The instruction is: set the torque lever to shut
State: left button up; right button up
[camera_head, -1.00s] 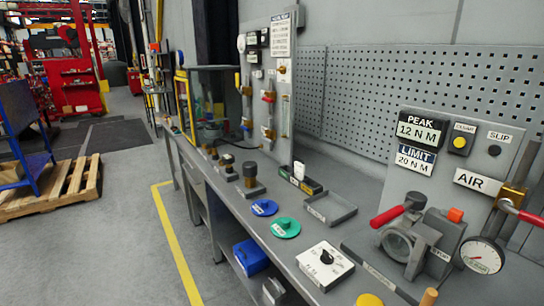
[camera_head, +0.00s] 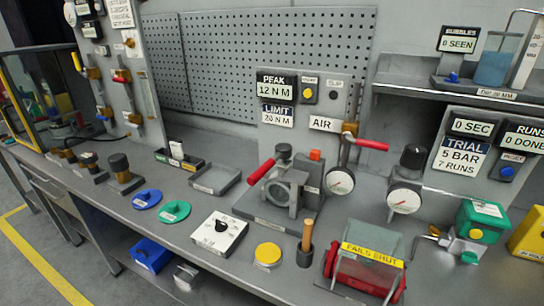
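The torque lever appears to be the red-handled lever (camera_head: 262,172) on the grey clamp-like fixture (camera_head: 284,190) at the middle of the bench. Its red grip points down and to the left from the fixture's top. A panel behind it carries a display reading PEAK 12 N M (camera_head: 276,85) and a label reading LIMIT 20 N M (camera_head: 277,116). A second red handle (camera_head: 371,144) sits by the AIR label, pointing right. Neither of my grippers is in view.
On the bench stand a white dial box (camera_head: 219,233), a yellow disc (camera_head: 267,253), a wooden-handled tool in a dark cup (camera_head: 306,245) and a red-ended FAILS SHUT unit (camera_head: 365,268). A gauge (camera_head: 404,200) stands right of the fixture. An empty grey tray (camera_head: 216,181) lies left.

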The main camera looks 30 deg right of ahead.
aim_at(283, 151)
jog(key=i+j+z, duration=0.3)
jog(key=j, duration=0.25)
jog(key=j+z, duration=0.25)
jog(key=j, duration=0.3)
jog(key=i+j+z, duration=0.1)
jog(key=j+z, duration=0.2)
jog(key=j, duration=0.3)
